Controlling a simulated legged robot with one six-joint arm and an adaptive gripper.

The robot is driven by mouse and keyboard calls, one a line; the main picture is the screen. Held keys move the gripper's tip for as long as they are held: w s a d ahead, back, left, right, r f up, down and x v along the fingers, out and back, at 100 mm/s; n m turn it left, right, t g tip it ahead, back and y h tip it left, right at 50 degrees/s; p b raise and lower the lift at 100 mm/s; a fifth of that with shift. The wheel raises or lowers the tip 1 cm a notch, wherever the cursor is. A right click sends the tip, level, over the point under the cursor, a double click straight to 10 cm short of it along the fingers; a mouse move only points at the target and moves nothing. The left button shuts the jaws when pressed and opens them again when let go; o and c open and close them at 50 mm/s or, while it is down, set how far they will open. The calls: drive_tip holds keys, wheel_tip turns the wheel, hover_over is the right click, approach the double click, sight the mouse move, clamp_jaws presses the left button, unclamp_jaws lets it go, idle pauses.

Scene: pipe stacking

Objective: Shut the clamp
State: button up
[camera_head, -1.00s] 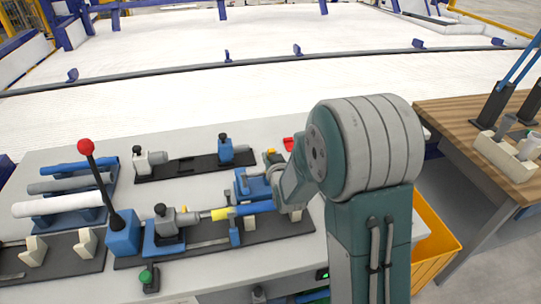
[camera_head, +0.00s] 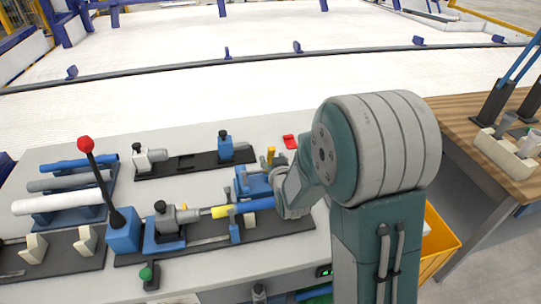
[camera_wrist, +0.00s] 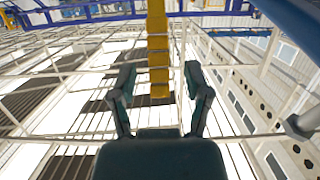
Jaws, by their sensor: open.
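The blue clamp (camera_head: 255,184) sits on the dark fixture plate at the table's middle right. A yellow upright piece (camera_head: 270,155), apparently its handle, stands at its back edge. My arm hides the pipe's right end. In the wrist view a yellow bar (camera_wrist: 158,50) shows between the spread fingers of my gripper (camera_wrist: 159,68). My gripper is open with nothing held; whether it touches the bar cannot be told. Its fingertips are hidden in the head view.
A lever with a red ball (camera_head: 86,144) rises at the front left. Pipes lie on a rack (camera_head: 68,216) at the far left. A second fixture (camera_head: 185,164) stands behind. A yellow bin (camera_head: 437,244) and wooden table (camera_head: 470,130) are at right.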

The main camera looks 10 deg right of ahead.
drive_tip(key=shift+v, duration=2.4)
drive_tip(key=shift+f, duration=0.1)
